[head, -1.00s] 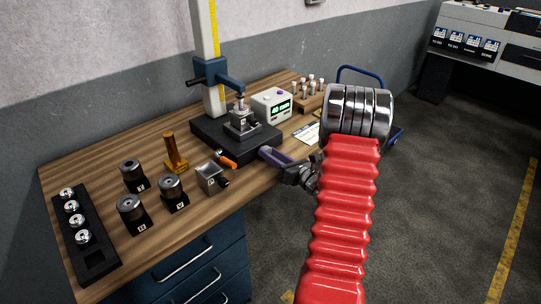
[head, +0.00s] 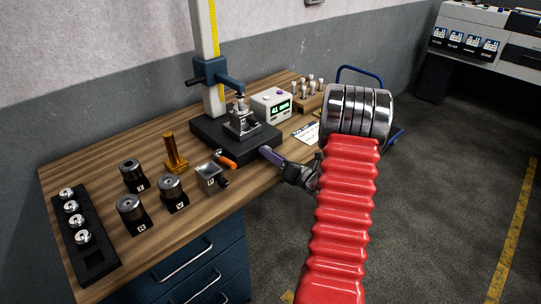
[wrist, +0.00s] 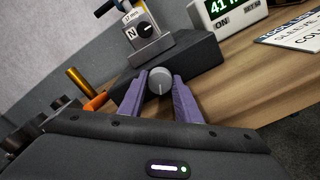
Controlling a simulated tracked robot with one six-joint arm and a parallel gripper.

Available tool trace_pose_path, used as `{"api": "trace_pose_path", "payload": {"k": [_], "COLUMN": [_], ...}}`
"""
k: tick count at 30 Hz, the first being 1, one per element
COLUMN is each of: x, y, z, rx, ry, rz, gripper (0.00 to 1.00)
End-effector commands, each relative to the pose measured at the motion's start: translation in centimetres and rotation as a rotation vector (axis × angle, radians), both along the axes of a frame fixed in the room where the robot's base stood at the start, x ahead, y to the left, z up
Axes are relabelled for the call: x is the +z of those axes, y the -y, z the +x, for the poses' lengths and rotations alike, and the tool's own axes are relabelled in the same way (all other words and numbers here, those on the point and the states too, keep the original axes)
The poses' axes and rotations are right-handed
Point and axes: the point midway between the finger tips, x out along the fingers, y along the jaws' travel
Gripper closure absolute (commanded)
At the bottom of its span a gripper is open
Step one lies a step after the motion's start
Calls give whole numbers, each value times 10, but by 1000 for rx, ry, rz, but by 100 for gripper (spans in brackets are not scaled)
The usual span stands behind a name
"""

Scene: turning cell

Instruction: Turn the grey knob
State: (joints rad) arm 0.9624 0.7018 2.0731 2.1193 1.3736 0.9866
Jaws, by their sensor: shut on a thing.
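The grey knob (wrist: 159,80) is round with a pale mark line on its face. It sits at the front of the black press base (wrist: 196,57) in the wrist view. My gripper (wrist: 159,88) has its two purple fingers on either side of the knob and is shut on it. In the head view my gripper (head: 266,153) reaches the right front edge of the black base (head: 262,146), and the knob is hidden there. A white display box (head: 272,105) behind shows green digits that appear to begin with 41.
A block marked N (wrist: 140,39) stands on the base. A white card (head: 306,132) lies right of the base.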

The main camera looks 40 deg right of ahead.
Motion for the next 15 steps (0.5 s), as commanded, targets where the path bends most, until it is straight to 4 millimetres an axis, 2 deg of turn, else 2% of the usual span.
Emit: {"api": "trace_pose_path", "payload": {"k": [1,2,3,9,15], "x": [-1,-1,-1,-1,-2], "y": [1,1,1,1,1], "z": [0,0,0,0,0], "rx": [-2,-2,-2,-2,-2], "ry": [-2,-2,-2,-2,-3], "rz": [1,1,0,0,1], "gripper": [92,68,65,51,51]}}
